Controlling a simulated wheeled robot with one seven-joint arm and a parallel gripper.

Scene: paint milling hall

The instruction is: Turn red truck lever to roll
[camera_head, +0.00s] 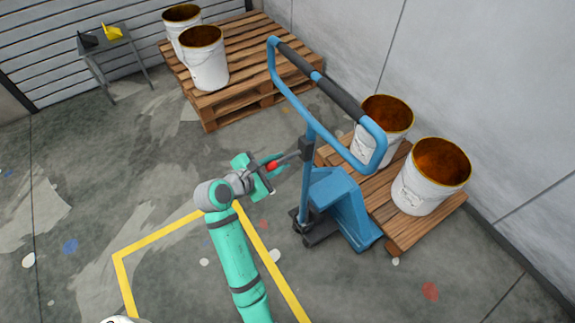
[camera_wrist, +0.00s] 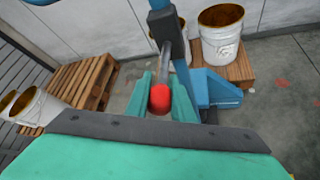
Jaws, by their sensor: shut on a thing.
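The blue pallet truck (camera_head: 339,205) stands right of centre in the head view, with a looped handle and black grips. Its lever (camera_head: 289,158) is a grey rod from a dark block on the shaft, ending in a red knob (camera_head: 273,165). My gripper (camera_head: 270,171) is at the knob end, left of the shaft. In the wrist view, the green fingers (camera_wrist: 160,98) stand on either side of the red knob (camera_wrist: 160,99) and are shut on the lever. The finger contact itself is partly hidden by the knob.
The truck stands at a wooden pallet (camera_head: 434,226) bearing two white buckets (camera_head: 430,176). Another pallet (camera_head: 250,100) with two buckets stands at the back. A small grey table (camera_head: 108,47) is at upper left. Floor left of the yellow line (camera_head: 180,232) is clear.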

